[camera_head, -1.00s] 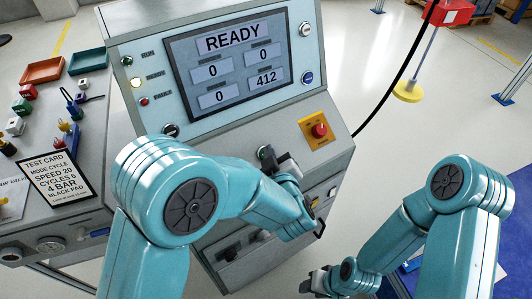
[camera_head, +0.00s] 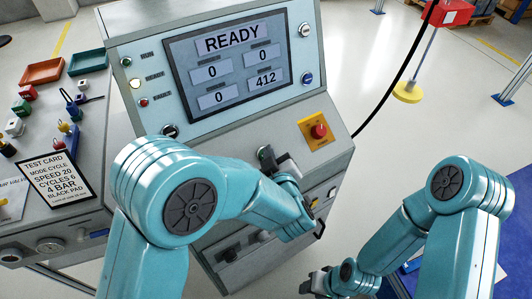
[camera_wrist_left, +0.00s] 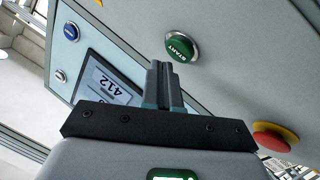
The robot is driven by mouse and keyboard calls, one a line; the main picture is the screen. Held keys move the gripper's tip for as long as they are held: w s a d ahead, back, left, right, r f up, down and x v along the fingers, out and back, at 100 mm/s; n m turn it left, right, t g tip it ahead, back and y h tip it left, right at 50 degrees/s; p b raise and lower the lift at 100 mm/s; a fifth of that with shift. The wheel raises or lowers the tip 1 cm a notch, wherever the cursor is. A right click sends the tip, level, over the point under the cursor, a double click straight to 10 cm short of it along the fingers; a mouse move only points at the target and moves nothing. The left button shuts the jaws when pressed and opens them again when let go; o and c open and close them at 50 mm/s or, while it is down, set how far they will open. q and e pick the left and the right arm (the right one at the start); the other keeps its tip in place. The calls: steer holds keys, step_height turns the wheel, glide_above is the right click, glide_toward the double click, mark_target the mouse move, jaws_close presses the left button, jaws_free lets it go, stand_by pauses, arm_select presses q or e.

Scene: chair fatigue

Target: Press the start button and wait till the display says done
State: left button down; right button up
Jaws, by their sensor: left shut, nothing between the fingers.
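The display (camera_head: 228,75) on the grey console reads READY, with 0, 0, 0 and 412 in its boxes. The green START button (camera_wrist_left: 181,47) shows in the left wrist view, just beyond my fingertips. My left gripper (camera_wrist_left: 165,68) is shut and empty, its fingers pointing at the console panel near the button; I cannot tell for sure whether they touch it. In the head view my left gripper (camera_head: 268,158) is at the sloped panel, and the button is mostly hidden behind it. My right gripper (camera_head: 312,284) is low at the bottom, its fingers too small to judge.
A red emergency stop (camera_head: 319,131) on a yellow plate sits right of my left gripper. Lamps line the display's left side, the middle one lit. A test card (camera_head: 57,178) and coloured parts lie on the left bench. A black cable runs at the right.

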stand_by(0.8)
arm_select(q)
steer(key=shift+w+a+f+b, duration=0.15)
steer(key=shift+w+f+b, duration=0.05)
steer(key=shift+f+b, duration=0.2)
steer(key=shift+w+a+f+b, duration=0.15)
steer(key=shift+f+b, duration=0.15)
steer(key=shift+b, duration=0.15)
stand_by(0.4)
steer(key=shift+r, duration=0.2)
steer(key=shift+s+d+r+p, duration=0.3)
steer(key=shift+s+r+p, duration=0.1)
steer(key=shift+r+p, duration=0.1)
steer(key=r+p, duration=0.1)
steer(key=s+d+r+p, duration=0.1)
steer(key=s+r, duration=0.1)
steer(key=r, duration=0.1)
steer(key=shift+s+d+r+p, duration=0.1)
steer(key=shift+d+p, duration=0.15)
steer(key=shift+p, duration=0.15)
stand_by(0.8)
